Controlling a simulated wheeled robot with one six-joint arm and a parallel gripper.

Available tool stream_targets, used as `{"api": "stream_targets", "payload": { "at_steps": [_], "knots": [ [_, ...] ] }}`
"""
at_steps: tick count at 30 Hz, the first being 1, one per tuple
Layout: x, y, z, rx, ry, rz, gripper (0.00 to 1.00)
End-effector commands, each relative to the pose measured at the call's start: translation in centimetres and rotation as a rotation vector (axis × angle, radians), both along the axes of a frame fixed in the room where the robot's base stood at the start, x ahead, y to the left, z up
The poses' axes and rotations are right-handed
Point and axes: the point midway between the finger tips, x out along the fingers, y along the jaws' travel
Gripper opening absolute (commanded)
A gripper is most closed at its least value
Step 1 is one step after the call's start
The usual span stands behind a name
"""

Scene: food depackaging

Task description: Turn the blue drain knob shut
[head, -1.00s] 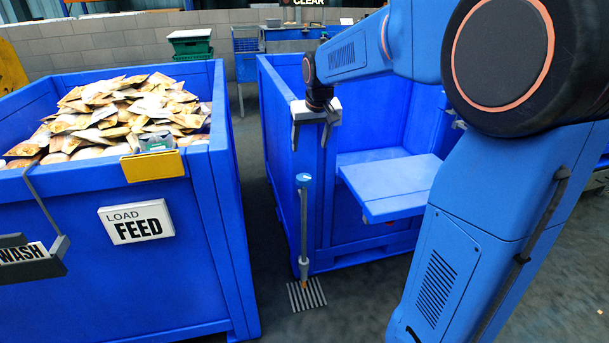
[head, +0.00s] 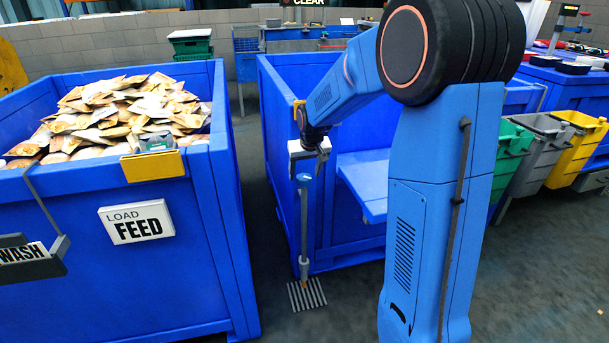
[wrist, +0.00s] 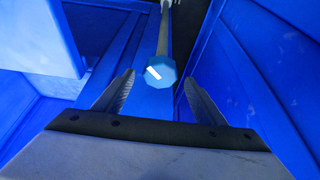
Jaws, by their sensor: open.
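The blue drain knob (head: 304,178) tops a thin grey upright pipe (head: 304,230) beside the near corner of the open blue bin. My gripper (head: 308,167) is open, close above the knob in the head view. In the wrist view the two ribbed fingers of my gripper (wrist: 159,80) stand on either side of the knob, with a visible gap on both sides. Whether the fingertips are level with the knob I cannot tell.
The blue bin (head: 276,150) stands close behind the knob, with a light blue shelf (head: 364,187) on its near side. A striped drain grate (head: 307,295) lies under the pipe. At left is a feed bin (head: 205,250) full of packets. Floor between the bins is clear.

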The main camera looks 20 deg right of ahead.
Motion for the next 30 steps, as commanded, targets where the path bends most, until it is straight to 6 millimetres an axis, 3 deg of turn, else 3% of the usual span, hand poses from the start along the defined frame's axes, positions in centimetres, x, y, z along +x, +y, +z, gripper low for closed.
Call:
{"api": "stream_targets", "payload": {
  "at_steps": [6,15,20,21,30],
  "knots": [
    [0.52,-0.08,-1.38,0.000,0.001,0.000,0.64],
    [0.59,-0.09,-1.50,0.000,0.000,0.000,0.64],
    [0.58,-0.08,-1.49,0.000,0.000,0.000,0.26],
    [0.58,-0.08,-1.49,0.000,0.000,0.000,0.23],
    [0.58,-0.06,-1.48,-0.001,0.000,-0.022,0.23]
  ]
}}
